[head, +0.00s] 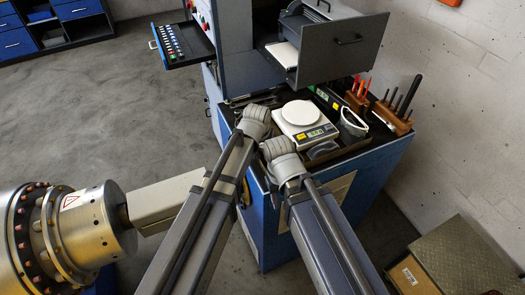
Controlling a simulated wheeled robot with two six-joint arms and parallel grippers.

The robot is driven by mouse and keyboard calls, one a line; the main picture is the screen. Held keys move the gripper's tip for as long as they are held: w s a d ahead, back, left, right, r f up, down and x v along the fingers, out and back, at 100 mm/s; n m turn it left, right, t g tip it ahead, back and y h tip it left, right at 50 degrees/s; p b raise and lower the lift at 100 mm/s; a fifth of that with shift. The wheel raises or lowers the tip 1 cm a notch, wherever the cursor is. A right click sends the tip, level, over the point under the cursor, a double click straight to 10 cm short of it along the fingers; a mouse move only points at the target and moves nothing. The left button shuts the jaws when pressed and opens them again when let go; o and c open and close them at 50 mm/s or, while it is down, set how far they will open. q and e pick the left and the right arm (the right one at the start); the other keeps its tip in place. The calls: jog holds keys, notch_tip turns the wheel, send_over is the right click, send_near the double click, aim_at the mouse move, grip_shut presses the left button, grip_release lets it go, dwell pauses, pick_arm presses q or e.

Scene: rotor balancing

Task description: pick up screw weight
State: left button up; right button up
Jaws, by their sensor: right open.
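Several small pieces (172,42), which look like screw weights, lie in rows in an open black drawer (186,55) at the upper left of the blue machine cabinet. They are too small to tell apart. My right gripper (304,155) is low over the front of the cart, just in front of the scale, and is open. Its fingers are mostly hidden behind my wrist. My left wrist (256,115) is over the left part of the cart, and its gripper's jaws are hidden. Both arms are well apart from the drawer with the small pieces.
A scale (304,120) with an empty-looking round white plate stands on the blue cart (372,165). Wooden holders with tools (392,118) stand at its right. A large metal rotor (75,232) is at the lower left. Concrete floor (110,110) is clear.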

pick_arm(q)
jog(key=shift+r, duration=0.1)
jog(key=shift+c, duration=0.4)
grip_shut()
jog(key=shift+r, duration=0.1)
notch_tip(320, 180, up, 10)
jog(key=p, duration=1)
jog(key=shift+r, duration=0.1)
notch_tip(320, 180, up, 5)
jog(key=p, duration=0.5)
send_over(262, 147)
jog(key=shift+f, duration=0.2)
